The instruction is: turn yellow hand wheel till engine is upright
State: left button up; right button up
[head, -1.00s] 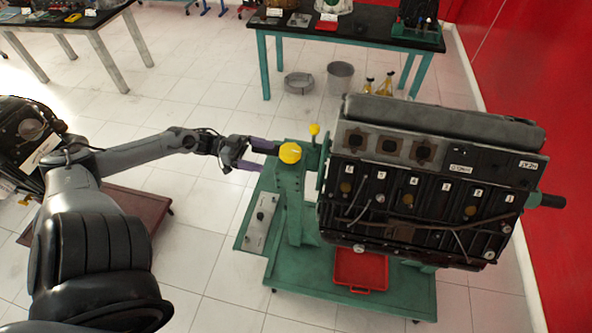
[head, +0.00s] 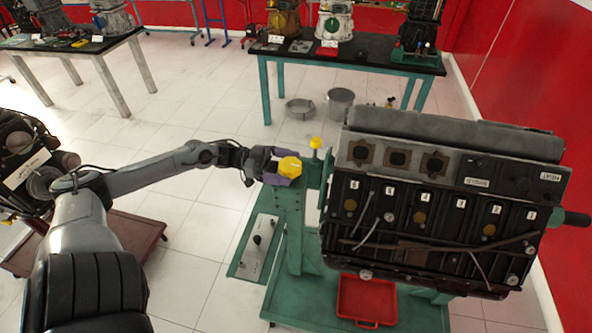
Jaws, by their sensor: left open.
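The yellow hand wheel (head: 289,167) sits on top of the green stand's post, left of the engine. My left gripper (head: 280,167) is open at the wheel, its purple fingers reaching around its left side; whether they touch it I cannot tell. A smaller yellow knob (head: 316,142) stands on a stem just right of the wheel. The black engine (head: 430,205) hangs on the green stand (head: 292,225), its numbered side facing me and a grey cover on top. My right gripper is not in view.
A red tray (head: 366,300) lies on the stand's base under the engine. A green-legged table (head: 350,60) with engine parts stands behind, with a bucket (head: 340,104) beneath it. Another engine is at the far left.

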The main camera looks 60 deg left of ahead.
aim_at(296, 169)
pick_arm(q)
jog(key=shift+x, duration=1.6)
